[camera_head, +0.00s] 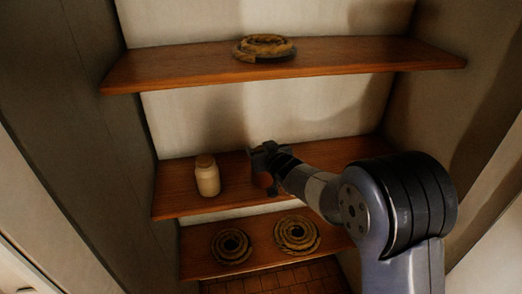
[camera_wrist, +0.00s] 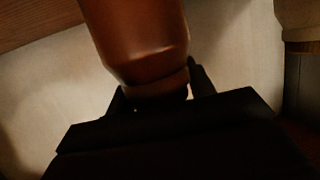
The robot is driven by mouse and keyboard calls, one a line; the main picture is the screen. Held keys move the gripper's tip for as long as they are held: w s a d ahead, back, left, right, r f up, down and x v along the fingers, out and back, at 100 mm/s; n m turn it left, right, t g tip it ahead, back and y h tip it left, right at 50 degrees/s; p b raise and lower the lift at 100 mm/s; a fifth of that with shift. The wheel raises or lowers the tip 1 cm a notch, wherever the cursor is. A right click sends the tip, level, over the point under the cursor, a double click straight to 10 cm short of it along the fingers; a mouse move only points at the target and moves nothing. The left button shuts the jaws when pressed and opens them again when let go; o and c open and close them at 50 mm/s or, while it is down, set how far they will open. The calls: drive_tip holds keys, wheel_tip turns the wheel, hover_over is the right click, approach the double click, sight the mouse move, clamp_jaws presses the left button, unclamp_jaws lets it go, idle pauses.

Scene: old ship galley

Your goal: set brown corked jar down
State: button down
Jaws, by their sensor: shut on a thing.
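My gripper (camera_head: 264,152) is shut on the brown corked jar (camera_head: 264,180) at the middle shelf. In the head view only a small reddish-brown part of the jar shows below the jaws; my gripper and wrist hide the rest. In the wrist view the jar's brown body (camera_wrist: 140,35) fills the top middle, and its narrower end sits between the dark fingers (camera_wrist: 155,95). The cork is not clearly visible. I cannot tell whether the jar touches the middle shelf (camera_head: 178,195).
A cream jar (camera_head: 207,177) stands left of my gripper on the middle shelf. A rope coil (camera_head: 264,48) lies on the upper shelf (camera_head: 160,70). Two more coils (camera_head: 231,246) lie on the lower shelf (camera_head: 260,262). Walls close both sides. Bare shelf lies between the cream jar and my gripper.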

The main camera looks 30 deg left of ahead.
drive_tip(key=shift+f, duration=0.1)
drive_tip(key=c, duration=0.6)
unclamp_jaws()
drive_tip(key=b+v, duration=0.2)
drive_tip(key=v, duration=1)
